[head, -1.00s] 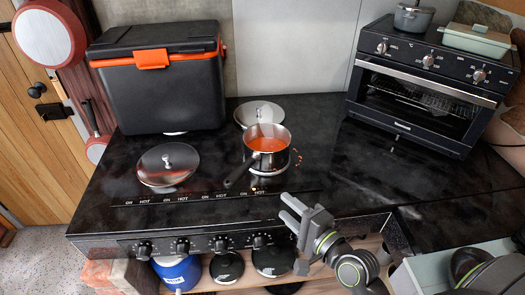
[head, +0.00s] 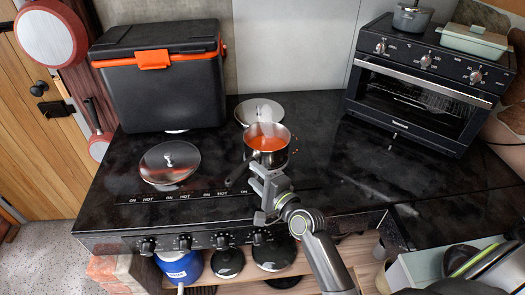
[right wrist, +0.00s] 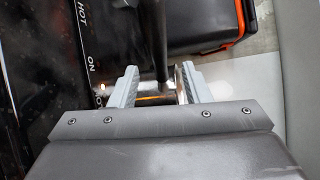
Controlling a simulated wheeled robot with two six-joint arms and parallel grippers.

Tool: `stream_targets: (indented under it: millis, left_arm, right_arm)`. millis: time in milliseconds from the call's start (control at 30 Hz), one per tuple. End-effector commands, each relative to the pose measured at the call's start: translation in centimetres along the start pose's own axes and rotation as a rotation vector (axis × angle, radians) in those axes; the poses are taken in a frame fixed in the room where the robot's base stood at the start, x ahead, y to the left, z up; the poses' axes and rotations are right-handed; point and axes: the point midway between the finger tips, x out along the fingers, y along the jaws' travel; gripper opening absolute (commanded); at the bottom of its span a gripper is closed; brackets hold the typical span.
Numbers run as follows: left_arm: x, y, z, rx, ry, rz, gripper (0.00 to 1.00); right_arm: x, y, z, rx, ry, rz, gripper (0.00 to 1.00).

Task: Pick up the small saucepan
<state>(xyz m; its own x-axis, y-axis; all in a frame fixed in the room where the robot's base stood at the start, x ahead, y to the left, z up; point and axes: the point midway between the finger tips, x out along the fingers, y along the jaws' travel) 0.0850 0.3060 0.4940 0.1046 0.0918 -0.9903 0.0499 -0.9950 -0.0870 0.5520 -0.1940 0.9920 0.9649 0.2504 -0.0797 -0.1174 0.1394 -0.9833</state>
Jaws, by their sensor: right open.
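The small steel saucepan (head: 268,153) stands on the black stove in the head view, with orange-red contents and its dark handle (head: 238,174) pointing to the lower left. My right gripper (head: 261,190) is open at the near side of the saucepan, close to the handle, and covers part of it. In the right wrist view, the dark handle (right wrist: 160,40) runs between the two open fingers (right wrist: 155,84) or just beyond them; contact is not clear. Shiny metal shows behind the fingers. My left gripper is not in view.
A black cool box (head: 158,90) stands at the back left, an oven (head: 425,90) at the back right. The right worktop is clear.

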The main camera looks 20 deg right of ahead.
Motion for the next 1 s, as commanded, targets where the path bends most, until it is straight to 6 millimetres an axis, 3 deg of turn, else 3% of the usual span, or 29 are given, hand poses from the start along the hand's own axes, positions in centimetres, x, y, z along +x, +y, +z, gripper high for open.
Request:
stream_targets:
  millis: [300,633,1000]
  left_arm:
    - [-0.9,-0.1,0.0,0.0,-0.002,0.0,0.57]
    - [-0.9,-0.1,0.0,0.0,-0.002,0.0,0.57]
    - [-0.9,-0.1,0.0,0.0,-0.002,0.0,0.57]
  right_arm:
    - [3.9,0.0,-0.2,0.0,-0.001,0.0,0.43]
    - [4.5,0.0,-0.2,-0.001,0.0,0.0,0.43]
    - [4.4,0.1,-0.2,0.0,0.0,0.0,0.0]
